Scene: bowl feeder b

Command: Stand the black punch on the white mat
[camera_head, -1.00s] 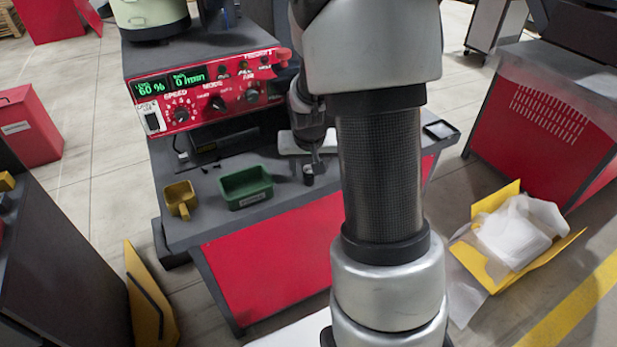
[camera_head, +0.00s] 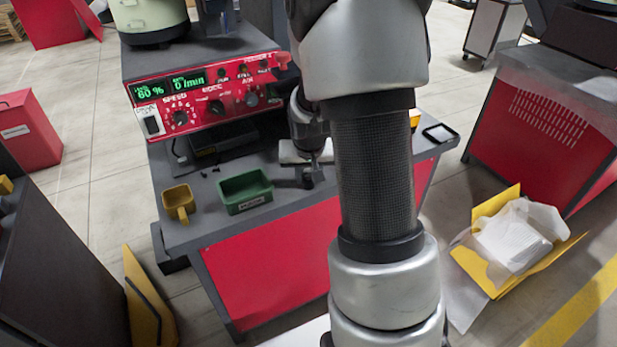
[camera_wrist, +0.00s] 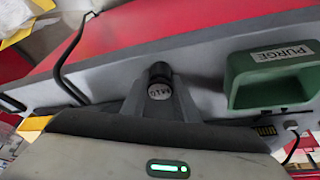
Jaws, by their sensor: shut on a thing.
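The black punch (camera_wrist: 160,73) is a short dark cylinder with a light, marked end face, seen in the wrist view. My gripper (camera_wrist: 158,100) is shut on it there; in the head view my gripper (camera_head: 313,178) is low over the front part of the grey bench top. Whether the punch touches the bench is hard to tell.
A green bin (camera_head: 245,190), labelled PURGE in the wrist view (camera_wrist: 280,75), stands left of my gripper. A yellow scoop-like container (camera_head: 179,202) is further left. The red control panel (camera_head: 207,98) rises behind. A small black tray (camera_head: 440,133) sits at the bench's right end.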

